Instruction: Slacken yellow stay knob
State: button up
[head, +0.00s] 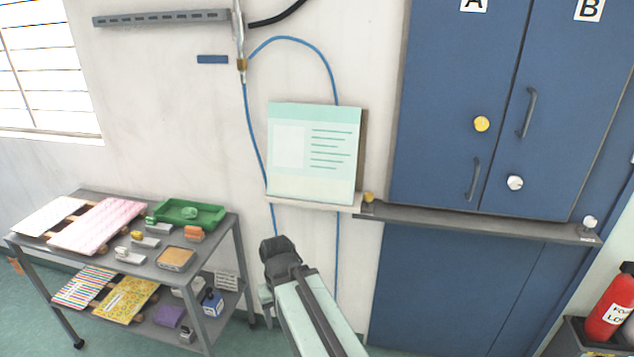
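Two yellow knobs show in the head view. A round yellow knob (481,124) is on the blue door marked A (440,90). A smaller yellow knob (368,197) sits at the left end of a grey ledge (470,222) under the doors. I cannot tell which is the stay knob. My gripper (277,248) is the dark end of my pale green arm, low in the middle, left of and below both knobs. It appears apart from them. Its fingers are not clear, so I cannot see whether it is open or holds anything.
A white knob (515,183) is on door B (565,110), and another white knob (590,223) is at the ledge's right end. A panel (314,180) and blue hose hang behind my arm. A loaded cart (92,252) stands left, a red extinguisher (609,305) right.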

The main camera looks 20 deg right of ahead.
aim_at(369, 196)
jog(key=z, duration=0.05)
jog(key=k, duration=0.45)
jog(key=u, duration=0.3)
jog(key=i, duration=1.1)
jog(key=u, duration=0.85)
